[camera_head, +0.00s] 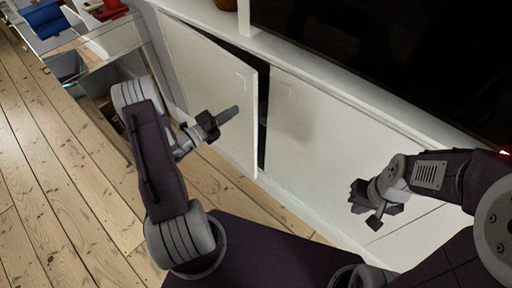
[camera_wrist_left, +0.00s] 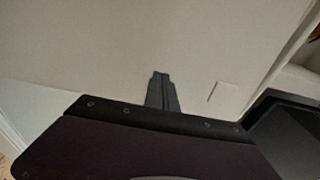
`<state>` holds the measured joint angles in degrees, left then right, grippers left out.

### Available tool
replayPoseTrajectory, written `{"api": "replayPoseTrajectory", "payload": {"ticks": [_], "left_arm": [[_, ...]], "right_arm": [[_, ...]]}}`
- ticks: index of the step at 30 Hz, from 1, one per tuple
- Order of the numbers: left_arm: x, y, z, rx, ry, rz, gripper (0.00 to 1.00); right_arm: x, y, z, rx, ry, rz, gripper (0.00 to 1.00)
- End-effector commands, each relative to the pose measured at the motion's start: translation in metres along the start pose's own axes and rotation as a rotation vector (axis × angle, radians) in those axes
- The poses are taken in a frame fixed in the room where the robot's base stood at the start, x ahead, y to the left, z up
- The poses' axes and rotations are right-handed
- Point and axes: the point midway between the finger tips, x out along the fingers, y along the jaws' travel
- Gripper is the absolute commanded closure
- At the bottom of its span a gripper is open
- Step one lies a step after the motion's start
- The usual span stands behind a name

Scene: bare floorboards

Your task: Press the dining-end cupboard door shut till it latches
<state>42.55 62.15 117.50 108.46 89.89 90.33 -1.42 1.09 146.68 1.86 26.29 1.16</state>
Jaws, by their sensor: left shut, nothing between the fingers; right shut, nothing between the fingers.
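The white cupboard door (camera_head: 207,82) stands ajar in the head view. A dark gap shows along its right edge and top. My left gripper (camera_head: 236,109) is shut and empty, its fingertips in front of the door's face, near its right half. In the left wrist view the closed fingers (camera_wrist_left: 161,78) point at the pale door face (camera_wrist_left: 130,45); I cannot tell whether they touch it. A small rectangular outline (camera_wrist_left: 223,91) shows on the door to their right. My right gripper (camera_head: 373,220) is shut and empty, in front of the white panel further right.
A neighbouring white cupboard front (camera_head: 310,125) is flush, right of the gap. A glass-topped unit (camera_head: 112,42) with blue and red things stands at the upper left. A large dark screen (camera_head: 400,50) is above the cupboard. The floorboards (camera_head: 60,190) at left are bare.

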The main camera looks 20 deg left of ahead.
Motion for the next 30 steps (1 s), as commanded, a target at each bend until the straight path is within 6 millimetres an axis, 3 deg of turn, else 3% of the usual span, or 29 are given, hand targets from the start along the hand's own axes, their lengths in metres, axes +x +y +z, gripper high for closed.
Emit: {"api": "replayPoseTrajectory", "payload": {"ticks": [30], "left_arm": [[0.019,0.0,0.0,0.001,0.001,0.0,1.0]], "right_arm": [[-0.003,0.0,0.0,0.0,0.0,0.0,1.0]]}}
